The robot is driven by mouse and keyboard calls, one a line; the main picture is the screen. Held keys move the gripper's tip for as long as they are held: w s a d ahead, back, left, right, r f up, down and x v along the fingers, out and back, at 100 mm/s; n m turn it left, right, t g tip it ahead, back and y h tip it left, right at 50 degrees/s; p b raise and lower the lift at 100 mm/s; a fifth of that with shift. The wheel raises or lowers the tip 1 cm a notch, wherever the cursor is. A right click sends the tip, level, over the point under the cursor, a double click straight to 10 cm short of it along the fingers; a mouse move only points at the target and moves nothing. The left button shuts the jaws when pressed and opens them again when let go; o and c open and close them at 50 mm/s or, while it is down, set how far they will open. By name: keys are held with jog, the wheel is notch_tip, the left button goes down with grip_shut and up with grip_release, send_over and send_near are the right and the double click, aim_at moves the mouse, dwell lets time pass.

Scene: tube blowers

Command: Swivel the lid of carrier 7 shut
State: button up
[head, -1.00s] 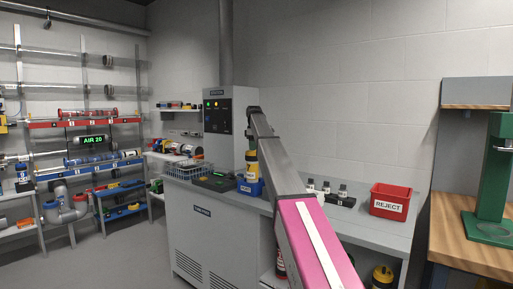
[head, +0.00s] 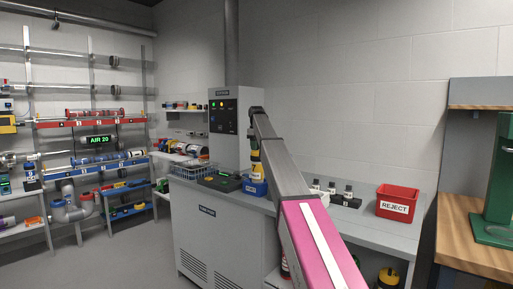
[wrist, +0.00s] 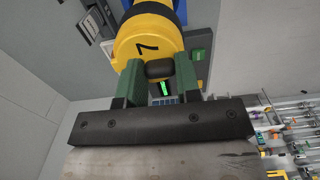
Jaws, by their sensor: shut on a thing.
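Carrier 7 (wrist: 148,38) is yellow with a black band, and a black 7 faces the wrist camera. In the head view the yellow and black carrier (head: 256,166) stands upright at the blue holder (head: 254,188) on the grey counter, partly behind my arm. My gripper (wrist: 160,72) has its green fingers closed on a small dark knob (wrist: 160,69) at the carrier's yellow end. How far the lid is swivelled cannot be told from these views.
A dark tray with a green light (head: 222,183) and a wire basket (head: 188,170) are left of the holder. A dark block with small bottles (head: 345,200) and a red REJECT bin (head: 397,204) are on the right. A grey cabinet (head: 224,125) stands behind.

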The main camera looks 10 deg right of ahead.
jog(key=o, duration=0.9)
notch_tip(320, 180, up, 11)
jog(key=shift+f, duration=0.1)
jog(key=shift+f, duration=0.1)
